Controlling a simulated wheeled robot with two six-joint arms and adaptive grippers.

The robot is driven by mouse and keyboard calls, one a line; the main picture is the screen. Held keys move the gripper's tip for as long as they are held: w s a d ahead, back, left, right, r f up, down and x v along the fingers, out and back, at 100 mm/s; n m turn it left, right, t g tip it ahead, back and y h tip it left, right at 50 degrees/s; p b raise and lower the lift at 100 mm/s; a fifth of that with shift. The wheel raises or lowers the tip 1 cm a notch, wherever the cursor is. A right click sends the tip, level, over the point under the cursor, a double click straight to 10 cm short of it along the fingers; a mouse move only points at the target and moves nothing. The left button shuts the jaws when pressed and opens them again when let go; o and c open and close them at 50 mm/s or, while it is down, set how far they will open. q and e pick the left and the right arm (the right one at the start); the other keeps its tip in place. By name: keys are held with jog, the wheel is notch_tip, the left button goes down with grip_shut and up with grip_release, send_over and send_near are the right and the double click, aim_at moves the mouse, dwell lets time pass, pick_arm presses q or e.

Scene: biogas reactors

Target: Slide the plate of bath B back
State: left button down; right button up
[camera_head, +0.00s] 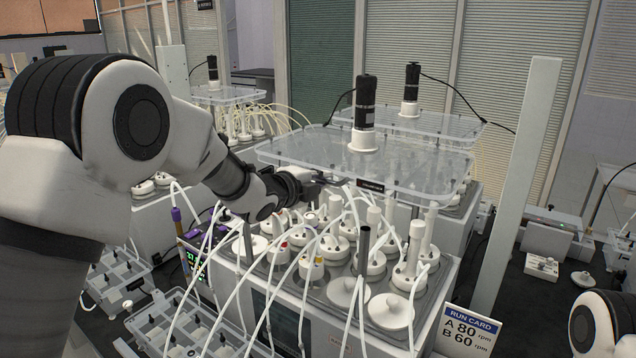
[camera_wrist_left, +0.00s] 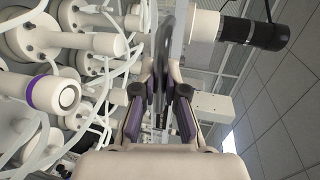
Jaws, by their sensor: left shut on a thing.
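A clear plate (camera_head: 425,172) with a black motor (camera_head: 365,102) on a white mount sits level above the front bath (camera_head: 440,285). It is set toward the back, so the front bottles (camera_head: 312,262) are uncovered. No bath letter is readable on the plate. My right gripper is out of view.
White tubes (camera_head: 215,270) arch over the front bottles, below my left arm. Another plate with a motor (camera_head: 410,90) stands behind, and one (camera_head: 215,92) at the back left. A white post (camera_head: 515,190) and a run card (camera_head: 468,332) stand at the right.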

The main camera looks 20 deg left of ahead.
pick_arm(q)
jog(key=shift+w, duration=0.25)
jog(key=c, duration=1.2)
grip_release()
jog(key=shift+s, duration=0.1)
jog(key=shift+a, duration=0.1)
jog(key=v, duration=1.2)
